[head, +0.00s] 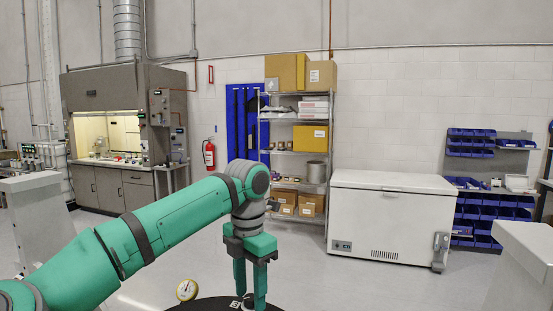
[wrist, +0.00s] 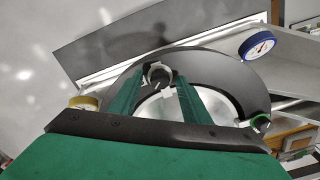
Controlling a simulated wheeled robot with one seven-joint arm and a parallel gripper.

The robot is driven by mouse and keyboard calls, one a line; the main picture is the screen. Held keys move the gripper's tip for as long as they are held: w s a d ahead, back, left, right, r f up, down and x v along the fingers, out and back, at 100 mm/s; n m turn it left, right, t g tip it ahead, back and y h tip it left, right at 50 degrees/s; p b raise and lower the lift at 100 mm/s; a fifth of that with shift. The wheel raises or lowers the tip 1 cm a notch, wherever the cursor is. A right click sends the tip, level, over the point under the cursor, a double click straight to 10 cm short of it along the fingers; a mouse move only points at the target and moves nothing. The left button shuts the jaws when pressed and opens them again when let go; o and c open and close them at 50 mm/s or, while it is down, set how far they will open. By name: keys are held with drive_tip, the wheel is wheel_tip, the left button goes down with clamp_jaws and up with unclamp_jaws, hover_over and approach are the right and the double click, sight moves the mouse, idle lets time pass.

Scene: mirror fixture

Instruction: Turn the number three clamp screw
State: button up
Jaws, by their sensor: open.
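My gripper (head: 250,300) points down over the black round mirror fixture (head: 205,303) at the bottom edge of the head view. In the wrist view my gripper (wrist: 160,82) is open, with its two green fingers on either side of a dark round clamp screw (wrist: 158,74). White parts show beside that screw. I cannot tell whether the fingers touch it, and I cannot read a number there. The fixture's dark ring (wrist: 215,75) surrounds a bright mirror surface (wrist: 165,107). Another small knob with a green rim (wrist: 261,123) and a white tag sits at the ring's right.
A yellow-rimmed dial gauge (head: 186,290) stands left of the fixture. A blue-rimmed dial (wrist: 257,45) is at the upper right of the wrist view. A white chest freezer (head: 390,215), a shelf rack (head: 300,160) and a fume hood (head: 115,120) stand farther back, with open floor before them.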

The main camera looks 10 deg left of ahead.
sight(251, 297)
drive_tip(key=m, duration=1.5)
drive_tip(key=shift+r+m, duration=0.15)
drive_tip(key=shift+m, duration=0.25)
wheel_tip(251, 297, up, 10)
drive_tip(key=s+d+r+n+t+h, duration=0.1)
drive_tip(key=s+d+r+n+h, duration=0.1)
drive_tip(key=d+r+h, duration=0.7)
drive_tip(key=s+a+r+n+h, duration=0.1)
drive_tip(key=s+r+h, duration=0.2)
drive_tip(key=r, duration=0.3)
drive_tip(key=s+a+r+n+h, duration=0.1)
drive_tip(key=s+r+h, duration=0.3)
drive_tip(key=r, duration=0.3)
drive_tip(key=shift+s+g+h, duration=0.2)
drive_tip(key=shift+g+h, duration=0.1)
drive_tip(key=shift+h, duration=0.6)
